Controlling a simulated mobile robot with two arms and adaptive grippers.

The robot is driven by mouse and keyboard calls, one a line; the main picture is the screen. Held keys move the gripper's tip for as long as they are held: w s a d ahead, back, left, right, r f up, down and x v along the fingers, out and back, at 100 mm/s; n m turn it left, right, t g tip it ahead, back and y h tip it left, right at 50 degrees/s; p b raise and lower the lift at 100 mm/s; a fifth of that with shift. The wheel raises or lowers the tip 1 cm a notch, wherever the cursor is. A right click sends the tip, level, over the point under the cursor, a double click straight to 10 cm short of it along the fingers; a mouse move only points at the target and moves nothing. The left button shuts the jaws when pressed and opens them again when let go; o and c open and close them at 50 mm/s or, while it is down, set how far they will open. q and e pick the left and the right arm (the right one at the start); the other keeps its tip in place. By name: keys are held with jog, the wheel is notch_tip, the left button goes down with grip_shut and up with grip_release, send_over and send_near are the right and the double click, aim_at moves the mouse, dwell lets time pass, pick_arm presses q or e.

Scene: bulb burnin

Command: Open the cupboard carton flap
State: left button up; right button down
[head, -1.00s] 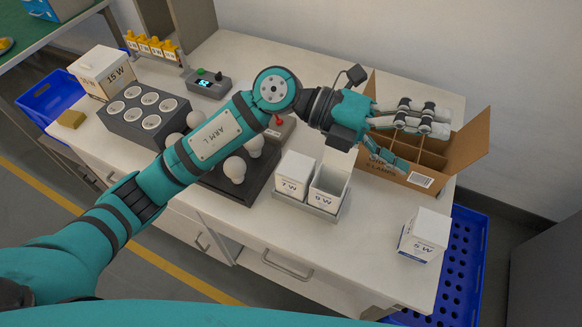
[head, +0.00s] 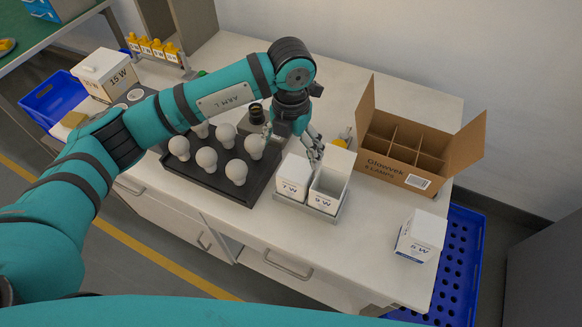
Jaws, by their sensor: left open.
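A brown carton (head: 385,168) reading "Glowvek" stands at the back right with its flaps standing up and its empty divided cells showing. A white carton marked 9 W (head: 325,200) stands in a grey tray (head: 310,211); its top is open and its flap (head: 338,161) stands up at the back. A white 7 W carton (head: 292,178) stands to its left in the same tray. My left gripper (head: 315,152) is open and empty, fingers pointing down by the top of the 9 W carton, left of its raised flap. Contact cannot be told. My right gripper is not in view.
A black tray of white bulbs (head: 208,160) lies left of the cartons. A white carton (head: 421,236) stands at the front right near the table edge. A 15 W box (head: 105,75) stands at the far left. The table between the tray and the right-hand carton is clear.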

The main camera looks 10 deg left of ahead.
aim_at(291, 178)
pick_arm(q)
notch_tip(291, 178, down, 9)
jog(key=shift+f+p, duration=0.1)
jog(key=shift+p, duration=1)
jog(key=shift+f, duration=0.35)
